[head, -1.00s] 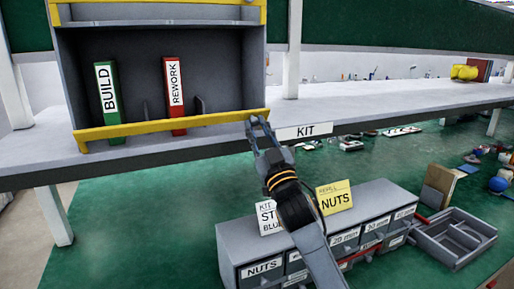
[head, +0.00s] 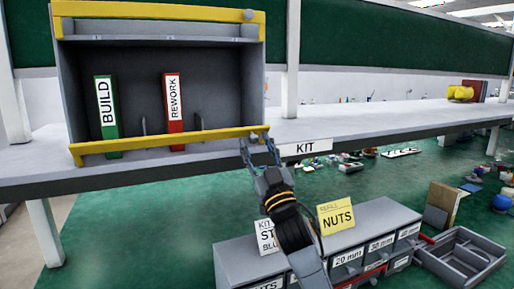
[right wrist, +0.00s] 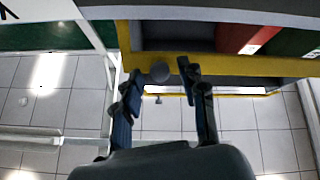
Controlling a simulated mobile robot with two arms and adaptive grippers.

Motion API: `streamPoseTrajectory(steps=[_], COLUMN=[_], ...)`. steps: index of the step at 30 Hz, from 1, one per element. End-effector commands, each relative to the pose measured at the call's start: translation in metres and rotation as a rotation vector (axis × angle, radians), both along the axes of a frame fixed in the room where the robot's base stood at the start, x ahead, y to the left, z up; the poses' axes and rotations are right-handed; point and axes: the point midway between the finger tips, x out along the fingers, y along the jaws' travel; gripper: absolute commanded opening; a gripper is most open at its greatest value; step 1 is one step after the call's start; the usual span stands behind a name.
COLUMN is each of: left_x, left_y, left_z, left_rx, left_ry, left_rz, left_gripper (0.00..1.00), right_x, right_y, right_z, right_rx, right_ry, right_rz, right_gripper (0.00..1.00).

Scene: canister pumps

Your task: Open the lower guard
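The lower guard (head: 172,141) is a yellow bar across the bottom front of a grey open-fronted box (head: 257,90). A round grey knob (head: 262,130) sits at its right end. My right gripper (head: 258,146) is open and empty just below that knob. In the right wrist view the knob (right wrist: 160,72) shows between the spread fingertips (right wrist: 159,76), with gaps on both sides. The guard's yellow bar (right wrist: 235,64) runs to the right there. My left gripper is in no view.
A green BUILD binder (head: 107,115) and a red REWORK binder (head: 174,110) stand in the box. A second yellow bar (head: 150,12) crosses its top. The box stands on a grey shelf (head: 370,118) with a KIT label. Grey drawers (head: 235,262) stand below my right arm.

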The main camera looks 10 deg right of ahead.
Motion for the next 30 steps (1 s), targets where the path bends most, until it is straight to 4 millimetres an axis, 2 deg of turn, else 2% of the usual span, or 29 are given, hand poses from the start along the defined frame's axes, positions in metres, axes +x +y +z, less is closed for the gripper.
streamPoseTrajectory(steps=[11, 14, 24, 30], left_x=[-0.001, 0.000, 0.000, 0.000], left_y=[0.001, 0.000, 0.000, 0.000], left_z=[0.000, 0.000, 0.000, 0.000], left_rx=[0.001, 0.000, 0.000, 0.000], left_ry=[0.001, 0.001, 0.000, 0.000], left_rz=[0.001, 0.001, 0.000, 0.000], left_gripper=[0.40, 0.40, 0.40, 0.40], right_x=[-0.005, -0.016, -0.071, -0.089], right_y=[-0.002, -0.005, -0.023, -0.029], right_z=[-0.006, -0.015, -0.055, -0.068], right_rx=[0.001, 0.001, -0.001, 0.001], right_ry=[0.002, 0.004, 0.003, 0.002], right_rz=[0.000, 0.001, 0.000, 0.000], right_gripper=[0.44, 0.44, 0.44, 0.44])
